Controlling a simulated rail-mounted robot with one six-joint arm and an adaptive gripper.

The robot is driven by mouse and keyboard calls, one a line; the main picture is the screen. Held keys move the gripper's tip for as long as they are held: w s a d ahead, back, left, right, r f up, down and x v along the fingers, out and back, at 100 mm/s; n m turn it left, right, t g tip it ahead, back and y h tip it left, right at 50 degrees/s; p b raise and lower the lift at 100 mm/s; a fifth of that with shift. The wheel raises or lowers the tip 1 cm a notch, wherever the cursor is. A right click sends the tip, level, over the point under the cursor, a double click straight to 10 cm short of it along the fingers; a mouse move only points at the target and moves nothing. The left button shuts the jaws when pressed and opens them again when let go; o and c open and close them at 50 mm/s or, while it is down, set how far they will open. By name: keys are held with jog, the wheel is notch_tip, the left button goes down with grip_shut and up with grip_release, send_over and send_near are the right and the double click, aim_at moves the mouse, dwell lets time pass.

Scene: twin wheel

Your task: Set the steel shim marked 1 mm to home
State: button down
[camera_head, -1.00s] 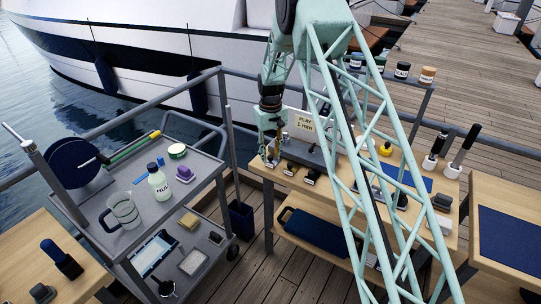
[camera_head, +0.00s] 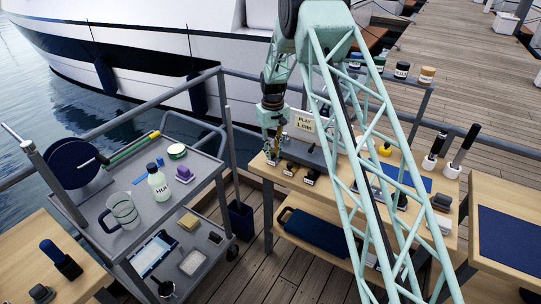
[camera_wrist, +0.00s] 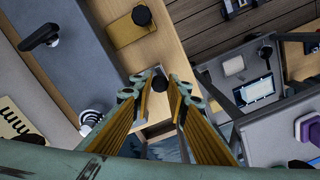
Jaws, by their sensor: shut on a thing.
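My gripper (camera_wrist: 160,86) points down at the left end of the workbench, its yellow-lined fingers closed on the black knob (camera_wrist: 160,84) of a small pale plate, which looks like a steel shim. Its marking cannot be read. My gripper also shows in the head view (camera_head: 272,153), where its fingers largely hide the held piece. A brass-coloured shim with a black knob (camera_wrist: 128,30) lies beside it on the bench, and similar small pieces (camera_head: 290,169) sit to the right in the head view. A grey fixture (camera_head: 305,150) with a black lever (camera_wrist: 40,32) stands behind them.
A sign reading "PLAY 1 mm" (camera_head: 304,121) stands behind the fixture. A grey trolley (camera_head: 205,160) with a bottle and mug is at left. A railing runs behind the bench. My lattice arm hides part of the bench.

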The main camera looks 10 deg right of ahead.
jog(key=shift+w+d, duration=0.45)
jog(key=c, duration=2.5)
grip_release()
jog(key=shift+r, duration=0.1)
notch_tip(320, 180, up, 12)
